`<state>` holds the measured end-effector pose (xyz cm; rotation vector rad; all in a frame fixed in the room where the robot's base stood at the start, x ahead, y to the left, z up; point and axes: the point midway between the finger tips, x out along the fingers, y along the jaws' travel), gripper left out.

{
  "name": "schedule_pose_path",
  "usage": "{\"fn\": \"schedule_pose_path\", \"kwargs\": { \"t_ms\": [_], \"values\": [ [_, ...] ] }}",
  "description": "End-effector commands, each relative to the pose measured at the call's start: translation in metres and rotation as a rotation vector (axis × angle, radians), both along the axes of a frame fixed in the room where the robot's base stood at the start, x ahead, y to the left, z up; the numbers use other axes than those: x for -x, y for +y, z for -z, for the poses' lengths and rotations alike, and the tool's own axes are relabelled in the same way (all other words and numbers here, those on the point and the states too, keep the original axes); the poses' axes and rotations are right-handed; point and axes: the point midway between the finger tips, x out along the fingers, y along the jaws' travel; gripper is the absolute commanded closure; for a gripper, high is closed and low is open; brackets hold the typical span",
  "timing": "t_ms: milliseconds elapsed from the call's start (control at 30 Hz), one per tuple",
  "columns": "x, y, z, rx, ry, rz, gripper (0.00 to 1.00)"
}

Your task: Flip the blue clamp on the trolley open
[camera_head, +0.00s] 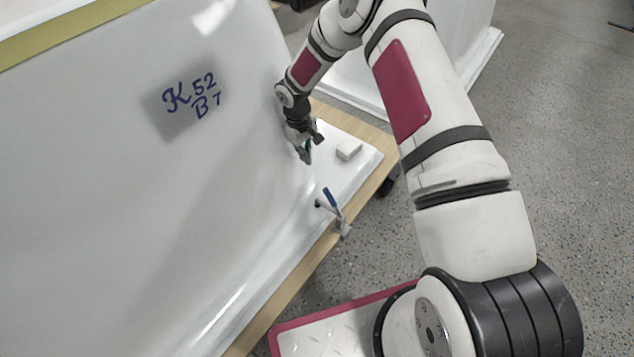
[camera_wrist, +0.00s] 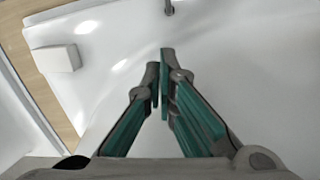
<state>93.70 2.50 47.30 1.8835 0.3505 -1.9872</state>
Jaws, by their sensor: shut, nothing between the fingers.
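The clamp stands on the wooden edge of the trolley in the head view, its blue handle (camera_head: 329,197) sticking up at a tilt above a grey metal body (camera_head: 342,226). A dark tip of the clamp rests on the white shell's flange. My gripper (camera_head: 306,155) is above the flange, farther back than the clamp and apart from it. In the wrist view my gripper (camera_wrist: 165,62) shows green-lined fingers shut with nothing between them. A small grey piece at the top edge of the wrist view (camera_wrist: 169,8) may be part of the clamp; its handle is out of that view.
A white block (camera_head: 349,150) lies on the flange right of my gripper; it also shows in the wrist view (camera_wrist: 56,58). The shell's tall white wall (camera_head: 130,200), marked "K 52 B 7", rises on the left. Another white shell (camera_head: 455,60) stands behind. Speckled floor is open on the right.

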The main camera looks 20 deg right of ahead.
Motion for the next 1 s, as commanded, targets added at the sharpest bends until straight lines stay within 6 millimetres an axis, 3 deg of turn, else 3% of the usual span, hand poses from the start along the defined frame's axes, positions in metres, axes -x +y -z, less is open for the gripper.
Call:
{"fn": "schedule_pose_path", "kwargs": {
  "t_ms": [467,900,1000],
  "values": [
    [0.0,-0.001,0.01,0.0,0.001,0.001,1.0],
    [0.003,-0.008,0.092,-0.002,0.002,0.0,1.0],
    [0.006,-0.012,0.102,-0.001,0.0,0.001,1.0]
  ]
}}
